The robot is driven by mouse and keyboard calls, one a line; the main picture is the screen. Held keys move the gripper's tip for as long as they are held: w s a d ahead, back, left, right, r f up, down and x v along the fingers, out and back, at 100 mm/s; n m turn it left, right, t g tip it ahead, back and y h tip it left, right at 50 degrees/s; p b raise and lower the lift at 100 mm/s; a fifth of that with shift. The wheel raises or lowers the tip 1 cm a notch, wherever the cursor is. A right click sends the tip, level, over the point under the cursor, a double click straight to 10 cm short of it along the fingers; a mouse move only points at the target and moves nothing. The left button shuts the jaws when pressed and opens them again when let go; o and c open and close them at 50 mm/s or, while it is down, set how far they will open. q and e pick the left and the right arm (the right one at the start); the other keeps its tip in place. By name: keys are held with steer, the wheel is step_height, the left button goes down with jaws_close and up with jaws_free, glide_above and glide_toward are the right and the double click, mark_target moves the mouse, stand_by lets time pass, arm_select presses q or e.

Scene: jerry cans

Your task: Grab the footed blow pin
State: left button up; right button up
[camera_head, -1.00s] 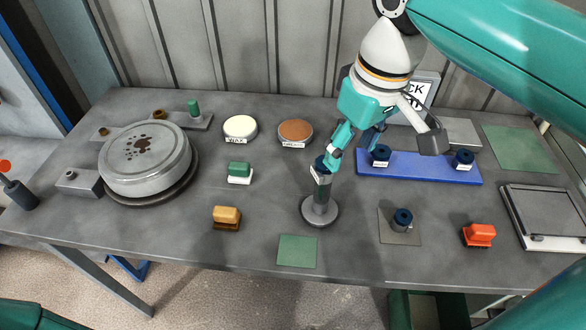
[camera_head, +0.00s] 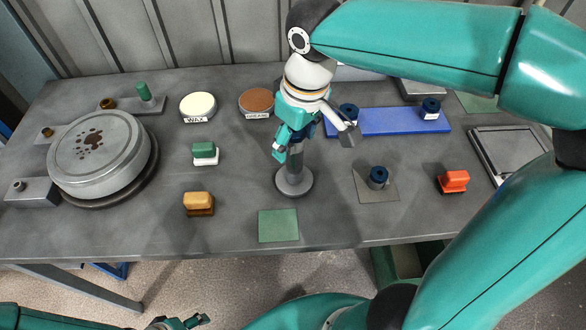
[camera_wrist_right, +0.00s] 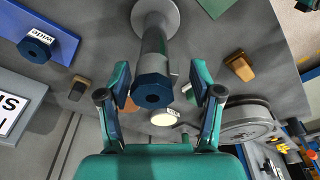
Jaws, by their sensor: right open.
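The footed blow pin (camera_head: 294,180) stands upright on the grey table (camera_head: 240,235): a grey post on a round foot. Its dark blue hexagonal top (camera_wrist_right: 152,92) shows in the right wrist view. My right gripper (camera_head: 313,148) is open over the pin, and partly hides its upper end in the head view. In the wrist view my right gripper (camera_wrist_right: 161,82) has a finger on each side of the blue top, with a clear gap on the right; contact cannot be told. My left gripper (camera_head: 185,322) is at the bottom edge, its jaws unclear.
A blue rack (camera_head: 390,122) with blue-topped pieces lies behind right. A blue piece on a grey plate (camera_head: 378,194) and a red-orange block (camera_head: 453,181) stand right. A green square (camera_head: 278,226) lies in front. A round metal lid (camera_head: 98,155) is left.

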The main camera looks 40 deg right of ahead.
mark_target(294, 163)
steer(key=shift+w+d+f, duration=0.1)
steer(key=shift+w+f, duration=0.05)
steer(key=shift+f, duration=0.75)
steer(key=shift+w+d+f, duration=0.1)
steer(key=shift+w+f, duration=0.05)
steer(key=shift+f, duration=0.7)
steer(key=shift+w+d+f, duration=0.1)
steer(key=shift+w+f, duration=0.05)
steer(key=shift+f, duration=0.75)
jaws_close()
